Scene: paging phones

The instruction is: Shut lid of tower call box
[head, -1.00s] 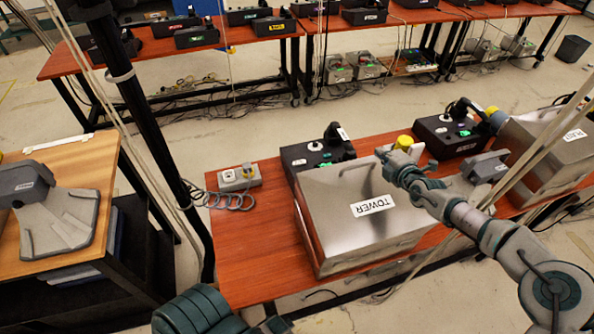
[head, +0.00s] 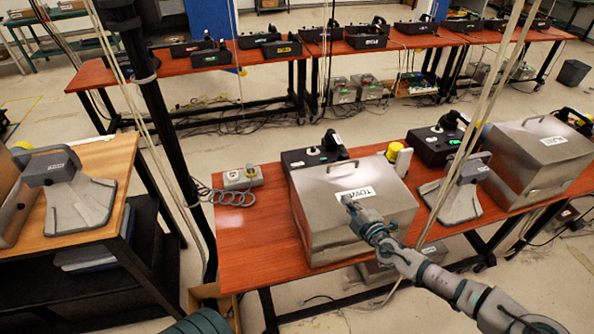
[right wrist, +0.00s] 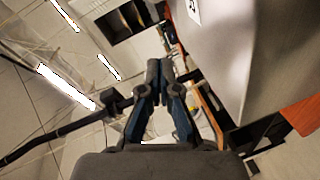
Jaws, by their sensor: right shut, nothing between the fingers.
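The tower call box (head: 355,228) is a brushed-metal box on the red-brown table. Its lid (head: 340,178) has a handle on top and lies over the box, looking shut or nearly so; I see no clear gap. A white TOWER label (head: 354,193) is at the lid's front edge. My right gripper (head: 349,204) is shut and empty, its tips close in front of the label; I cannot tell whether they touch. In the right wrist view the shut fingers (right wrist: 160,66) point past the metal box (right wrist: 232,50). My left gripper is out of view.
A grey phone stand (head: 450,195) and a second metal box (head: 540,155) stand to the right. Black phone units (head: 312,157) stand behind. A socket box (head: 242,178) with coiled cable is left. A dark pole and hanging cables (head: 462,140) cross the view.

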